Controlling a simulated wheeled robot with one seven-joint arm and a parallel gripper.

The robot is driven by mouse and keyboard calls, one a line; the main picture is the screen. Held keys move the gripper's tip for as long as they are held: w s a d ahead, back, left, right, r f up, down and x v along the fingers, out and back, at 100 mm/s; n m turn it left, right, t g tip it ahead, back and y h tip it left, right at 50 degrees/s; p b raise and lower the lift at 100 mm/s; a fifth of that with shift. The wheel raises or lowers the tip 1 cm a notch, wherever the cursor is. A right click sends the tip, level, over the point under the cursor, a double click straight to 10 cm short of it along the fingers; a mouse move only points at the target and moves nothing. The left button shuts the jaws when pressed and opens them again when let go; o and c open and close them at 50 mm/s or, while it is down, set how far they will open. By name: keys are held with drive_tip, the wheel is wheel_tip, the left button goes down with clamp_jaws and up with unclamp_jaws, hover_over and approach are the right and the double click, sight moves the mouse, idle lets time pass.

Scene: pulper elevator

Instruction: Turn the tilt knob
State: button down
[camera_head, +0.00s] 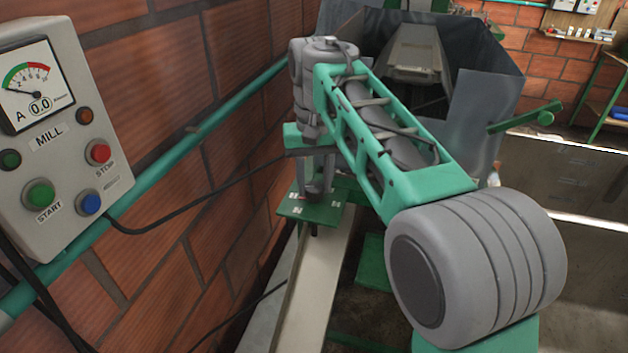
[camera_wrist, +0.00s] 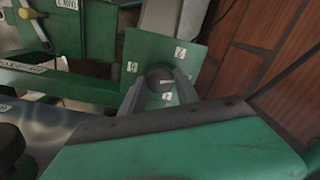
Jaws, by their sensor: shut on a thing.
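The tilt knob (camera_wrist: 160,79) is a dark round knob with a pale pointer line, on a green plate (camera_wrist: 146,50) with several small white labels. In the wrist view the pointer line runs roughly sideways. My gripper (camera_wrist: 161,84) has its two grey fingers on either side of the knob and is shut on it. In the head view the green plate (camera_head: 296,208) shows below my gripper (camera_head: 318,190), above a pale metal beam.
A grey MILL control box (camera_head: 62,140) with a gauge and several buttons is at the left. A brick wall (camera_head: 150,70) and a green pipe (camera_head: 160,165) run close beside the arm. A grey hopper (camera_head: 480,110) stands behind, with a green lever (camera_head: 525,118) at its right.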

sight(315, 186)
drive_tip(key=n, duration=0.4)
drive_tip(key=shift+n, duration=2)
drive_tip(key=c, duration=0.9)
unclamp_jaws()
wheel_tip(315, 186, up, 8)
drive_tip(key=p, duration=0.7)
drive_tip(key=shift+f, duration=0.1)
